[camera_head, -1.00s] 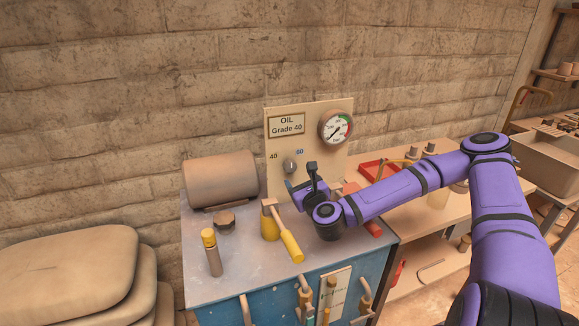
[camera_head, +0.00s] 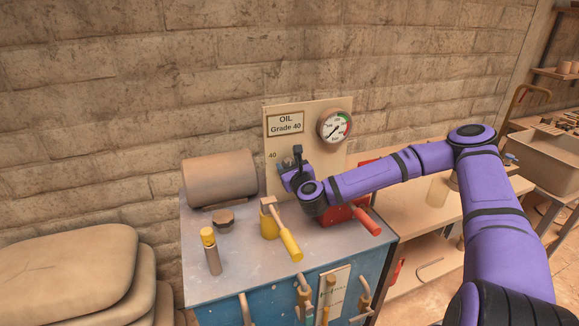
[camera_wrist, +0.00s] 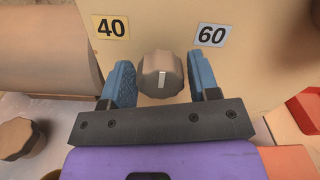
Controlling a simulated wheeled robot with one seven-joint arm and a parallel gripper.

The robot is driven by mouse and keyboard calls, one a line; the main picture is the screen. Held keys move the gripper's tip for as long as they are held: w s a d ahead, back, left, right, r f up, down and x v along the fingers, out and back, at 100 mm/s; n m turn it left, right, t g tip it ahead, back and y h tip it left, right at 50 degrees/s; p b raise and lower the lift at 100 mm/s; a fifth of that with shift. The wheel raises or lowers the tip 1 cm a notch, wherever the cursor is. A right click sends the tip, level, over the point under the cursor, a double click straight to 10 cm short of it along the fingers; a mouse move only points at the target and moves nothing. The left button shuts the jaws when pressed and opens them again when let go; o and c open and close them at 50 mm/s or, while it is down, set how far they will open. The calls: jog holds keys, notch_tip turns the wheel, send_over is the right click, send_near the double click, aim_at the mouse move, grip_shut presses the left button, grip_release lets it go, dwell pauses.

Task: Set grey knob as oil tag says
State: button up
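The grey knob (camera_wrist: 161,76) is on the beige panel (camera_head: 277,181). Its white mark points about straight up, between the 40 label (camera_wrist: 111,27) at upper left and the 60 label (camera_wrist: 212,35) at upper right. The oil tag (camera_head: 286,124) on the panel reads "OIL Grade 40". My gripper (camera_wrist: 162,80) is open, with one blue finger on each side of the knob and a visible gap to both. In the head view my gripper (camera_head: 286,168) is in front of the panel and hides most of the knob and the 60 label.
A pressure gauge (camera_head: 334,126) sits at the panel's upper right. A brown cylinder (camera_head: 220,177) lies left of the panel.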

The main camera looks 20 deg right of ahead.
jog(key=c, duration=0.6)
jog(key=n, duration=0.5)
jog(key=shift+n, duration=0.4)
jog(key=n, duration=0.6)
jog(key=shift+f, duration=0.1)
jog(key=shift+o, duration=0.2)
jog(key=o, duration=0.9)
